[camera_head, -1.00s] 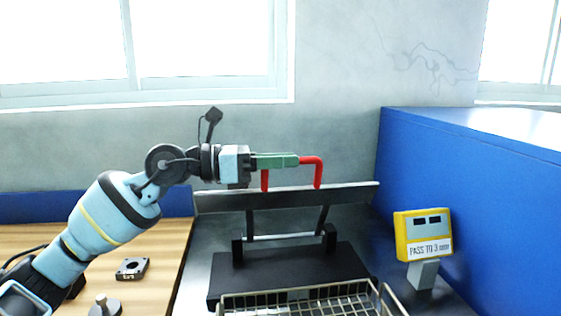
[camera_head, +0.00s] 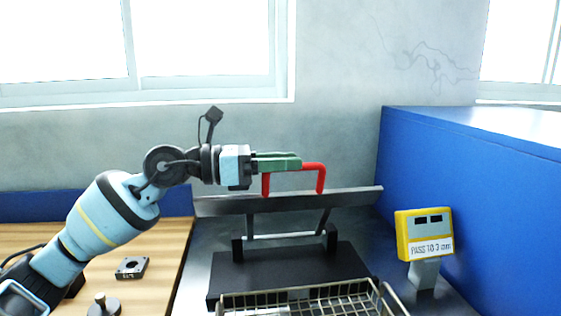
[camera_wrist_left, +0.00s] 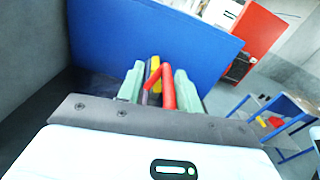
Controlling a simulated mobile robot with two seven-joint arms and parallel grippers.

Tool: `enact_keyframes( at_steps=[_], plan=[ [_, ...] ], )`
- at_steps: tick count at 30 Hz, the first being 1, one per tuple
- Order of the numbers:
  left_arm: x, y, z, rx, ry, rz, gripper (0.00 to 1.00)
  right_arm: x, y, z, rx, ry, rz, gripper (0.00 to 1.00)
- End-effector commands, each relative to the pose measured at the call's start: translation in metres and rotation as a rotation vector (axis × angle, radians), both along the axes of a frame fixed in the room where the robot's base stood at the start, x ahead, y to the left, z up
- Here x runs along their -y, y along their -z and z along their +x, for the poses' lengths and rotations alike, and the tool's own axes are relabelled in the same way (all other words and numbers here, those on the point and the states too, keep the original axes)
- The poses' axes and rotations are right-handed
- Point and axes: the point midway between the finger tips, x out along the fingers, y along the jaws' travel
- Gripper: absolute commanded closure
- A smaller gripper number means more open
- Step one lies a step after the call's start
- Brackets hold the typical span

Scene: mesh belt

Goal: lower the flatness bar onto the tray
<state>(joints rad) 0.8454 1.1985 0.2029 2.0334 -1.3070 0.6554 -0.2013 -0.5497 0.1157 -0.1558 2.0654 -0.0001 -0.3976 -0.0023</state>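The flatness bar (camera_head: 350,200) is a long grey bar with a red handle (camera_head: 322,178), held up on a hinged linkage above a black base plate. The wire mesh tray (camera_head: 375,293) is at the bottom edge of the head view, in front of and lower than the bar; its near part is cut off. My left gripper (camera_head: 298,163) is at the handle. In the left wrist view its green fingers (camera_wrist_left: 157,88) stand apart on either side of the red handle (camera_wrist_left: 168,88), with a gap visible. My right gripper is not in view.
A yellow gauge (camera_head: 425,225) reading "PASS TO 3 mm" stands to the right. A blue partition (camera_head: 470,180) closes the right side. A wooden table (camera_head: 165,240) at left bears a square dark block (camera_head: 132,267) and a round knobbed piece (camera_head: 103,306).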

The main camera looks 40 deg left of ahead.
Motion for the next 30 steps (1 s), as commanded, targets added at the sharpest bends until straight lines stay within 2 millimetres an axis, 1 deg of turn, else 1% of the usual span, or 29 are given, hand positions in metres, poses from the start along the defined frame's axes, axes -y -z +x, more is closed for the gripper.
enact_keyframes(
  at_steps=[5,14,17,26,29,30],
  plan=[
    [0.0,-0.011,0.0,0.003,-0.001,0.001,0.66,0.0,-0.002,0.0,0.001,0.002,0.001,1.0],
    [0.0,-0.038,0.0,0.003,-0.001,0.002,0.66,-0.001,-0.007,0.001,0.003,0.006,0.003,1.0],
    [0.006,-0.033,-0.008,-0.003,-0.002,0.003,0.66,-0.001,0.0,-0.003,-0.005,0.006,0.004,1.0],
    [0.024,-0.035,-0.034,-0.003,0.001,0.002,0.66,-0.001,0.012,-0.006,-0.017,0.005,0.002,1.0],
    [0.032,-0.036,-0.044,-0.003,0.002,0.005,0.66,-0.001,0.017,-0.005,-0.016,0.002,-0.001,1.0],
    [0.037,-0.037,-0.051,-0.002,0.004,0.004,0.66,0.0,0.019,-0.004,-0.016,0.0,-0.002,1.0]
  ],
)
